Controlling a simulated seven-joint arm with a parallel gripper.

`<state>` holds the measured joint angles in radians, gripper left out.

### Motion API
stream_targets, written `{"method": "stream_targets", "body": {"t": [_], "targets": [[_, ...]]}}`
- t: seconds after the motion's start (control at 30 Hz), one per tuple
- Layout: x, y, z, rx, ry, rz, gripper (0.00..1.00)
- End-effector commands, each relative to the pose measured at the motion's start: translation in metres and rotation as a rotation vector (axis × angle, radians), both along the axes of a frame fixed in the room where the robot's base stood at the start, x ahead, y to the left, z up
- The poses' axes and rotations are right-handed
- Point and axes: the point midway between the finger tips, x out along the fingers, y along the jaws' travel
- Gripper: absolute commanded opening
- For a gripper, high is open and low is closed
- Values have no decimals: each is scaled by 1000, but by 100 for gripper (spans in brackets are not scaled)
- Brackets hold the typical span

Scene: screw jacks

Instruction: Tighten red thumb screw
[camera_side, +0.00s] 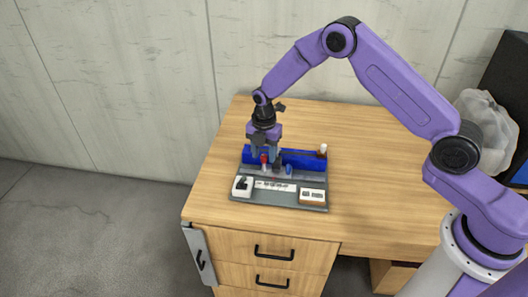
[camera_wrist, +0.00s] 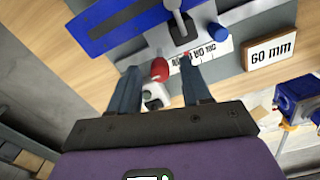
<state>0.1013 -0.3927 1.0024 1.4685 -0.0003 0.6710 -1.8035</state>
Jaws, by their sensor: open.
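The red thumb screw (camera_wrist: 159,69) shows in the wrist view between the two fingertips of my gripper (camera_wrist: 160,66), with gaps on both sides. In the side view the red screw (camera_side: 264,158) is small and sits just under my gripper (camera_side: 266,155), near the blue bar. My gripper is open and points down at the fixture. In the wrist view a white part lies just below the red head, between the fingers. I cannot tell whether the fingertips are level with the screw head. The shank of the screw is mostly hidden.
The grey fixture plate (camera_side: 240,192) lies on the wooden table (camera_side: 340,208), with a long blue bar (camera_side: 306,160) behind. Free table lies right.

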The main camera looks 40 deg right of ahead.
Motion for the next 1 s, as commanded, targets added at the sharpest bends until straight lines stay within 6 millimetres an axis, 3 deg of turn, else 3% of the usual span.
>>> {"method": "stream_targets", "body": {"t": [0.1, 0.23, 0.27, 0.67, 1.0], "targets": [[0, 0, 0, 0, 0, 0, 45], [0, 0, 0, 0, 0, 0, 2], [0, 0, 0, 0, 0, 0, 0], [0, 0, 1, 0, 0, -55, 0], [0, 0, 1, 0, -1, -300, 0]]}}
